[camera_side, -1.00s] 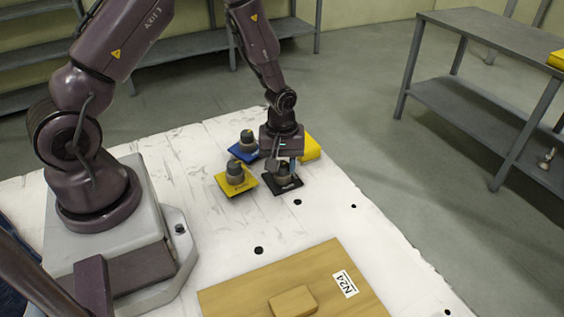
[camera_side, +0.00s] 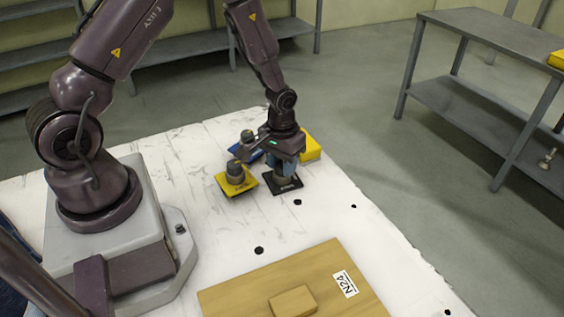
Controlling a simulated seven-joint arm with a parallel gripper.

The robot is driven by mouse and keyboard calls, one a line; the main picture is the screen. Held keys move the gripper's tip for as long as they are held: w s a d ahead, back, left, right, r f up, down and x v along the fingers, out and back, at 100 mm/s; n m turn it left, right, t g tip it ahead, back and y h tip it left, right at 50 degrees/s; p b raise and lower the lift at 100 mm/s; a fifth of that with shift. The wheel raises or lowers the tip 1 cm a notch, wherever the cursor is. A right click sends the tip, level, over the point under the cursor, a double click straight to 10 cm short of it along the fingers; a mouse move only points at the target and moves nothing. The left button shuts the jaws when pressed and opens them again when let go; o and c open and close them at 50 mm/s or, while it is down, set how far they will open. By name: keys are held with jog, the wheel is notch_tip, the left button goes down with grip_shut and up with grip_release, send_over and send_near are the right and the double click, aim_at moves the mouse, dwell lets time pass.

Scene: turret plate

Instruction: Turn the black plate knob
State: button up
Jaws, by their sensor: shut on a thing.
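The black plate (camera_side: 286,188) lies flat on the white table to the right of the yellow plate. Its grey knob stands on it, with the upper part hidden by my gripper. My gripper (camera_side: 282,172) points down over the black plate and is shut on the knob. The yellow plate (camera_side: 241,187) with its own dark-topped knob (camera_side: 235,172) is just left of my gripper.
A yellow block (camera_side: 311,149) lies right behind my gripper. A wooden board (camera_side: 240,295) with a small wooden block (camera_side: 293,301) and an N24 label is at the front. The white table (camera_side: 200,222) is clear between board and plates.

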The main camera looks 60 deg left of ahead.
jog(key=m, duration=0.5)
jog(key=shift+m, duration=2.6)
jog(key=o, duration=0.9)
jog(key=shift+o, duration=0.2)
jog(key=shift+r, duration=0.1)
notch_tip(320, 180, up, 13)
